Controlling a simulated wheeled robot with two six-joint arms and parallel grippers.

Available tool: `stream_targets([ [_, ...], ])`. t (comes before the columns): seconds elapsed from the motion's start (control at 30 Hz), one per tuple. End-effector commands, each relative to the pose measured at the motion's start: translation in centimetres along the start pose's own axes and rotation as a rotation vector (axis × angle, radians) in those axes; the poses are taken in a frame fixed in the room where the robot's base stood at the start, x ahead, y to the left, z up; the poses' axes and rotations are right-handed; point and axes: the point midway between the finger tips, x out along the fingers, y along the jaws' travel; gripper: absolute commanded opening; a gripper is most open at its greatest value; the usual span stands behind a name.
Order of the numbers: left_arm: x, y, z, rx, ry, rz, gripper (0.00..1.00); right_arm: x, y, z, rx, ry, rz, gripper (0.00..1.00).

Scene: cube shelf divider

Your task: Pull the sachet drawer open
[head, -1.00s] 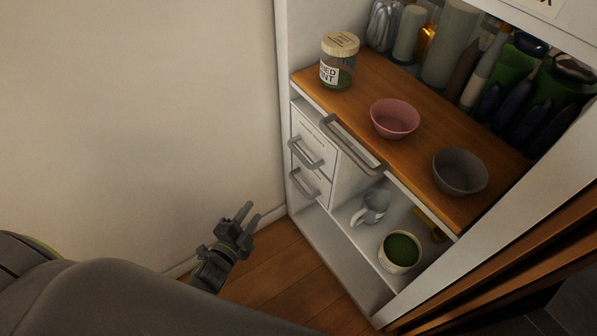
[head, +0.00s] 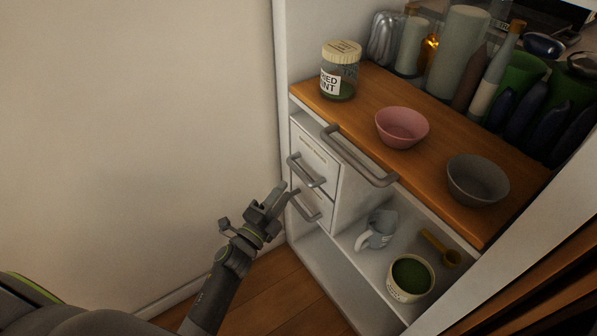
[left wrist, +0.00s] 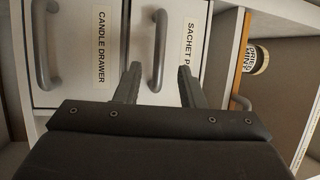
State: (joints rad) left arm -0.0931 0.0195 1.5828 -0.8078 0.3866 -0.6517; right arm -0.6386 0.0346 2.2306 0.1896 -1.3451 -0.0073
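The sachet drawer (head: 318,150) is the upper of two small white drawers at the left of the shelf unit, with a grey bar handle (head: 306,171). It looks shut. In the left wrist view the sachet drawer (left wrist: 205,70) has a label starting "SACHET", partly hidden by a finger. Its handle (left wrist: 160,50) lies ahead of and between the spread fingertips. My left gripper (head: 287,192) is open and empty, just in front of the drawers; it also shows in the left wrist view (left wrist: 160,80). Whether it touches the handle is not clear. My right gripper is out of view.
The candle drawer (head: 323,207) is directly below, its handle (head: 304,207) close to my gripper. A longer bar handle (head: 357,157) juts out under the wooden top (head: 365,105). A mint jar (head: 340,72) and two bowls stand above. Free room lies left, by the wall.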

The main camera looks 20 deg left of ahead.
Motion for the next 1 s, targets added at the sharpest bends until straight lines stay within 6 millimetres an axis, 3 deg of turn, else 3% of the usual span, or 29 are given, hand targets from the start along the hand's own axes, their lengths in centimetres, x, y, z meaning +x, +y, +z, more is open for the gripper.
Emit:
stream_targets([
  [0.2, 4.6, 0.1, 0.0, 0.0, 0.0, -0.001, 0.36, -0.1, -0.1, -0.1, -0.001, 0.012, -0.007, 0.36],
  [0.4, 7.2, 0.2, 0.0, 0.0, 0.0, 0.001, 0.36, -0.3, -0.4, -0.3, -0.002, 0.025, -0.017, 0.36],
  [0.83, 8.2, 0.1, 0.0, -0.001, -0.001, 0.002, 0.36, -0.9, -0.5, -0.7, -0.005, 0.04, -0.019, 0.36],
  [1.0, 8.2, 0.1, 0.0, 0.0, -0.001, 0.002, 0.16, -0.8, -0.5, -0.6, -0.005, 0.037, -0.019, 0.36],
])
